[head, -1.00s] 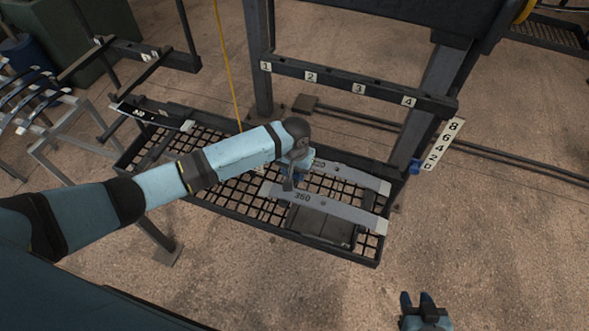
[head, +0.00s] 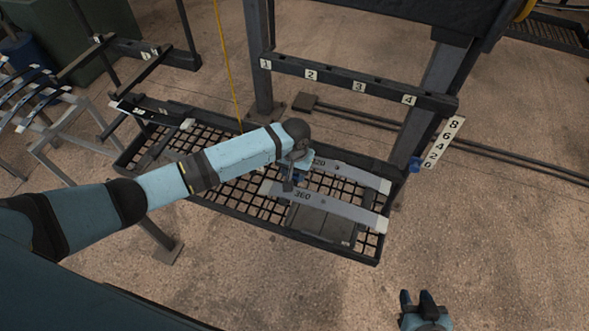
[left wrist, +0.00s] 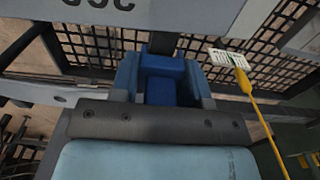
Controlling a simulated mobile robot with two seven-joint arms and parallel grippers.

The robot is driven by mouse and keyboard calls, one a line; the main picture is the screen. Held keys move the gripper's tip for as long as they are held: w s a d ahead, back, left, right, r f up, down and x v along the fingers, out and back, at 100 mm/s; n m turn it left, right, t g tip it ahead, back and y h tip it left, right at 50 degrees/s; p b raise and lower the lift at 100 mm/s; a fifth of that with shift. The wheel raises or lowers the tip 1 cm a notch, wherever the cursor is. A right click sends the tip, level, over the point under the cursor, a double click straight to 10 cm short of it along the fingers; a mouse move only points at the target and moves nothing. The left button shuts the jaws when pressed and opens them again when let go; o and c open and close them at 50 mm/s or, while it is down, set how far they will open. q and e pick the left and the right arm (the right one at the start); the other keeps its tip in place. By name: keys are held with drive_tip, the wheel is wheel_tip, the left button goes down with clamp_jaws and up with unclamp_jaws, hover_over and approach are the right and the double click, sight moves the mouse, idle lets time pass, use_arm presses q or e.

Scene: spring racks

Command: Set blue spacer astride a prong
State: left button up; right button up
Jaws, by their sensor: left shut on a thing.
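In the left wrist view, my left gripper (left wrist: 163,85) is shut on the blue spacer (left wrist: 162,66), a stepped blue block between the two fingers. In the head view, my left gripper (head: 289,184) is over the mesh tray, beside the grey bars, and its own wrist hides most of the spacer. A dark upright piece (left wrist: 163,42) shows just beyond the spacer in the wrist view. I cannot tell whether it is a prong or whether the spacer touches it. My right gripper (head: 416,298) is at the bottom right, fingers apart and empty.
Grey bars marked 360 (head: 335,207) and 320 (head: 350,177) lie across the mesh tray (head: 222,217). A dark rail (head: 335,82) carries labels 1 to 4. A numbered scale (head: 443,143) stands at the right post. Open floor lies right of the tray.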

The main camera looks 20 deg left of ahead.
use_arm(q)
drive_tip(key=shift+f, duration=0.15)
drive_tip(key=o, duration=0.8)
drive_tip(key=shift+o, duration=0.2)
